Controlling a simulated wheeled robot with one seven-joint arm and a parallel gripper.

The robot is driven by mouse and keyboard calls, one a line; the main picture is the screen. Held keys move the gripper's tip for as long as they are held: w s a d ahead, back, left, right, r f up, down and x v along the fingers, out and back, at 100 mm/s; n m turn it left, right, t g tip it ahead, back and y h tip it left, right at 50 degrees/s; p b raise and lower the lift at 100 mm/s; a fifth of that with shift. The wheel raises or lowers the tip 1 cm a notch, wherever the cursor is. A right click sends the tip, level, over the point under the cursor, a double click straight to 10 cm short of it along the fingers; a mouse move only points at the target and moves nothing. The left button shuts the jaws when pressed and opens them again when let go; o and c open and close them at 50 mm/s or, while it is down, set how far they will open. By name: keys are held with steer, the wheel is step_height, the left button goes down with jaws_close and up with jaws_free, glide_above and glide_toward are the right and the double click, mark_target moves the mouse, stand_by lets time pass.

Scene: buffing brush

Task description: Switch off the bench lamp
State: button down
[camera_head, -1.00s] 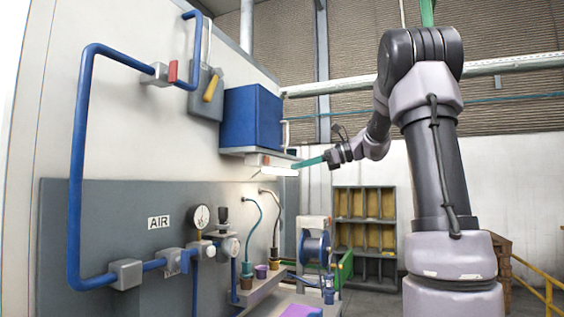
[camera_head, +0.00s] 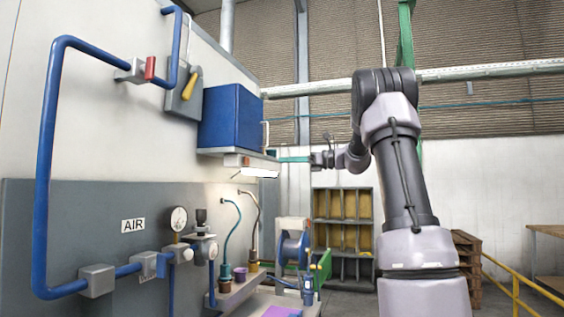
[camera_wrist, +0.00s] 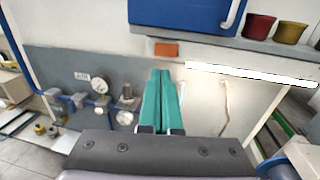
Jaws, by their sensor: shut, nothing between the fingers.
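The bench lamp (camera_head: 260,173) is a bright white glowing tube under the shelf below the blue cabinet; it also shows in the wrist view (camera_wrist: 250,74). Left of the tube, an orange-red block that looks like its switch (camera_wrist: 166,49) sits under the shelf; it is small in the head view (camera_head: 232,160). My gripper (camera_wrist: 160,73) has long teal fingers pressed together with nothing between them. In the wrist view the fingertips point up just below the orange block. In the head view my gripper (camera_head: 281,160) is at the shelf's right end. I cannot tell whether it touches anything.
The blue cabinet (camera_head: 229,117) stands on the shelf (camera_head: 240,154), with red and yellow cups (camera_wrist: 258,26) beside it. Pressure gauges (camera_head: 178,219), blue pipes (camera_head: 48,170) and bent hoses (camera_head: 226,240) line the wall below and left.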

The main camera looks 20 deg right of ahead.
mark_target(246, 160)
steer(key=x, duration=1.1)
steer(key=shift+w+a, duration=0.1)
steer(key=shift+a, duration=0.1)
steer(key=shift+a, duration=0.1)
steer(key=shift+a, duration=0.35)
steer(key=shift+s+d, duration=0.2)
steer(key=shift+s, duration=0.05)
steer(key=s+d, duration=0.9)
steer(key=d, duration=0.1)
steer(key=shift+s, duration=0.3)
